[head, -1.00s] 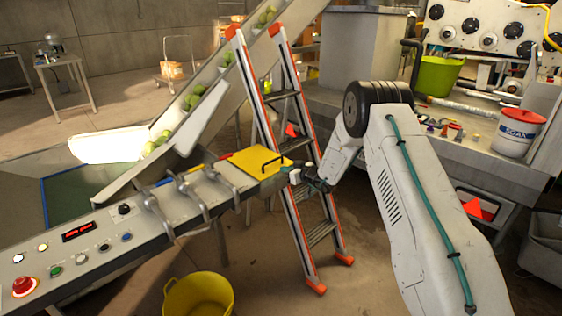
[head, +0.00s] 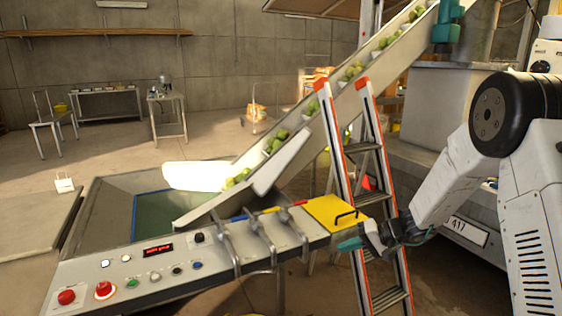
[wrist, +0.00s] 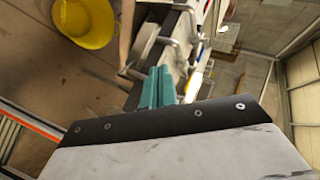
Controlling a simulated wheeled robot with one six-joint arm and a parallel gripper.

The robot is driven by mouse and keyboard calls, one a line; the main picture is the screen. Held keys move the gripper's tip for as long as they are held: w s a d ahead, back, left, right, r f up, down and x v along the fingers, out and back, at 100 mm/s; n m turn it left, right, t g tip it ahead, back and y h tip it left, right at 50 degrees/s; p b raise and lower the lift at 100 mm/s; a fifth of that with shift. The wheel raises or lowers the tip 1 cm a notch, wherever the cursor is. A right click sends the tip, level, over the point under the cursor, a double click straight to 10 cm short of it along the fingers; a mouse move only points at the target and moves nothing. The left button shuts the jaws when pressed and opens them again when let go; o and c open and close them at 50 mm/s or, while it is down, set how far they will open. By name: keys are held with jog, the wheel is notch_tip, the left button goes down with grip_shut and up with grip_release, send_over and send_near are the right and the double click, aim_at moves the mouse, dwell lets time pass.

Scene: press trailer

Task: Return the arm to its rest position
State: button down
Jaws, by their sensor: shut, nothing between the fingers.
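My gripper (head: 350,243) is at the right end of the control panel (head: 190,254), close beside the yellow plate (head: 331,210) with its black handle. Its teal fingers are together and hold nothing. In the wrist view the shut fingers (wrist: 157,88) point along the panel's edge and its metal levers. My white arm reaches in from the right of the head view. I cannot tell whether the fingertips touch the panel.
An orange-and-grey stepladder (head: 385,172) stands just behind my gripper. A conveyor (head: 325,115) carrying green fruit slopes up behind it. Red buttons (head: 103,289) sit at the panel's left. A yellow tub (wrist: 84,20) is on the floor, with open floor around it.

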jog(key=s+d+r+h, duration=0.2)
jog(key=s+r, duration=0.4)
jog(key=s, duration=0.7)
jog(key=s+d+r+g+h, duration=0.1)
jog(key=s+r+h, duration=0.4)
jog(key=s, duration=0.9)
jog(key=s+d+r+h, duration=0.4)
jog(key=s+r, duration=0.5)
jog(key=s, duration=0.5)
jog(key=shift+r+g, duration=0.25)
jog(key=shift+g, duration=0.15)
jog(key=shift+a, duration=0.1)
